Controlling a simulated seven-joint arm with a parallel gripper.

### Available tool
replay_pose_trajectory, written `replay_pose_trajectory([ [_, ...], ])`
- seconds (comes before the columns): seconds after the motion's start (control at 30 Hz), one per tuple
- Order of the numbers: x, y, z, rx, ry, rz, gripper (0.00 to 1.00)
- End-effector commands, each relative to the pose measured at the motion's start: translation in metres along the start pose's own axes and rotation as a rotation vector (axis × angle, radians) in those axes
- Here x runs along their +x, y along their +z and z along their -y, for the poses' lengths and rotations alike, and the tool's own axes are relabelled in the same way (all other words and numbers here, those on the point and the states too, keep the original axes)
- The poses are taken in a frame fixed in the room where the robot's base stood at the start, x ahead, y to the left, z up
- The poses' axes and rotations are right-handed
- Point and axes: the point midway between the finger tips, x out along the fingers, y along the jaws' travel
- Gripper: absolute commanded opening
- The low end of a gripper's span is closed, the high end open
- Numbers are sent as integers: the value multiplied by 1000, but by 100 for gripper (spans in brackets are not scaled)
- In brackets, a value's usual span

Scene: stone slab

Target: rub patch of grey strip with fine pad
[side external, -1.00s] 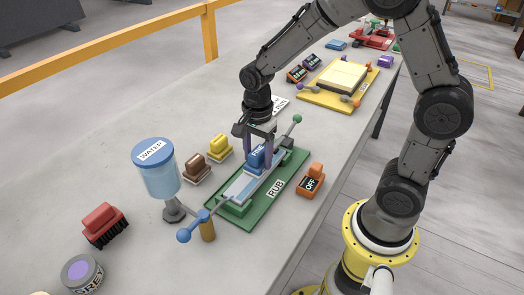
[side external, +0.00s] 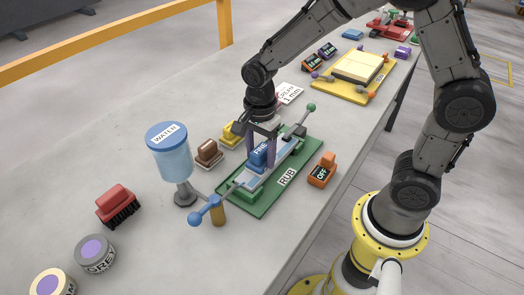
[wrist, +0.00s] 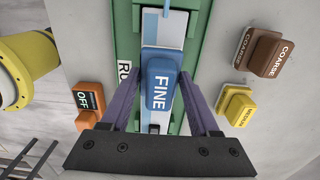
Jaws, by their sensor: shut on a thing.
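The fine pad (side external: 259,156) is a blue block marked FINE, also seen in the wrist view (wrist: 159,75). My gripper (side external: 262,160) is shut on it, with a purple finger on each side. The pad appears to rest on the pale grey-blue strip (side external: 287,149), nearer its front-left end; the strip also shows beyond the pad in the wrist view (wrist: 150,32). The strip lies along a green fixture marked RUB (side external: 261,207). The pad and fingers hide part of the strip, and I cannot make out the patch's borders.
A blue-handled lever (side external: 196,219) and the water dispenser (side external: 169,155) stand at the fixture's left end. The brown coarse pad (side external: 208,153) and yellow medium pad (side external: 231,134) lie behind it. An orange OFF block (side external: 322,171) sits in front. A yellow tray (side external: 330,92) lies farther right.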

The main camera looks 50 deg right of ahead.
Motion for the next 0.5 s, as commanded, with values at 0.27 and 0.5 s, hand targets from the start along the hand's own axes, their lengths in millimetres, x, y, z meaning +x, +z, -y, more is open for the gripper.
replay_pose_trajectory([
  [0.27,-10,1,-2,0,6,1,17],
  [0.5,-34,0,0,0,0,1,17],
])
